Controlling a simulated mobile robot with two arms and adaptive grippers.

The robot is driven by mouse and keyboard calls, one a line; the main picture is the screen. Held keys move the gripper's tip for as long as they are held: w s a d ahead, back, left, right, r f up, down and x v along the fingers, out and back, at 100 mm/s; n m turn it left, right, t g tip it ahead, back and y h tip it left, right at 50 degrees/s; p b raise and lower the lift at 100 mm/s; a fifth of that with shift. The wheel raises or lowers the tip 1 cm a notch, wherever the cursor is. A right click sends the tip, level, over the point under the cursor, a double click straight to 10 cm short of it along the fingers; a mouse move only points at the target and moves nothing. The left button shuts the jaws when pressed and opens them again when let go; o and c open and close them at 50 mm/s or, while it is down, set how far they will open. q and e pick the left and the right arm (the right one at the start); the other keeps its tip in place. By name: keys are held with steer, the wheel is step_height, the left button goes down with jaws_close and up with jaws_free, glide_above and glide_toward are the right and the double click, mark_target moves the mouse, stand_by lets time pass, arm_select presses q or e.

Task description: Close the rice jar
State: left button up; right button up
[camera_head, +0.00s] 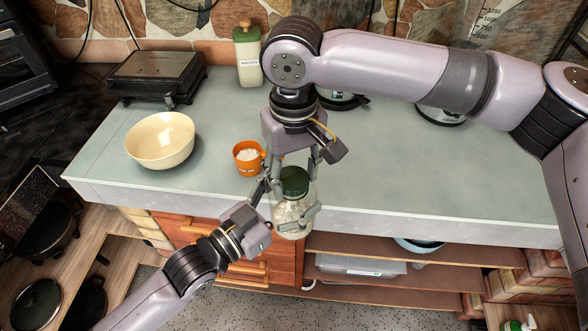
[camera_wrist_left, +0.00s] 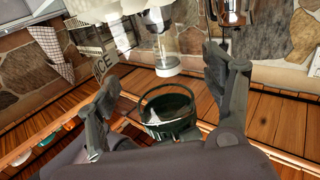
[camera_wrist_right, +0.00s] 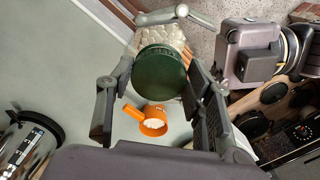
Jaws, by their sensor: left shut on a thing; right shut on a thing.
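The rice jar (camera_head: 293,219), clear glass with white grains, is held at the counter's front edge in the head view. Its green lid (camera_head: 294,181) sits over the mouth; whether it is fully seated I cannot tell. My left gripper (camera_head: 285,211) is shut around the jar's body from the front. My right gripper (camera_head: 295,168) comes down from above, shut on the lid. In the right wrist view the lid (camera_wrist_right: 160,78) is between my right fingers (camera_wrist_right: 158,97), with the jar (camera_wrist_right: 160,37) behind it. The left wrist view shows a dark green ring (camera_wrist_left: 169,115) between my left fingers (camera_wrist_left: 160,88).
An orange cup (camera_head: 248,158) with white contents stands just left of the jar. Further left are a cream bowl (camera_head: 160,140) and a black appliance (camera_head: 154,76). A biscuits canister (camera_head: 248,56) stands at the back.

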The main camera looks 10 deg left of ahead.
steer(key=shift+f, duration=0.2)
steer(key=shift+f, duration=0.1)
steer(key=m, duration=0.4)
steer(key=shift+a, duration=0.1)
steer(key=m, duration=0.6)
steer(key=shift+a+m, duration=0.2)
steer(key=shift+m, duration=0.1)
steer(key=m, duration=0.6)
steer(key=shift+w+a, duration=0.1)
steer(key=shift+a, duration=0.05)
steer(key=m, duration=0.6)
steer(key=shift+w, duration=0.2)
steer(key=o, duration=0.8)
steer(key=shift+c, duration=0.2)
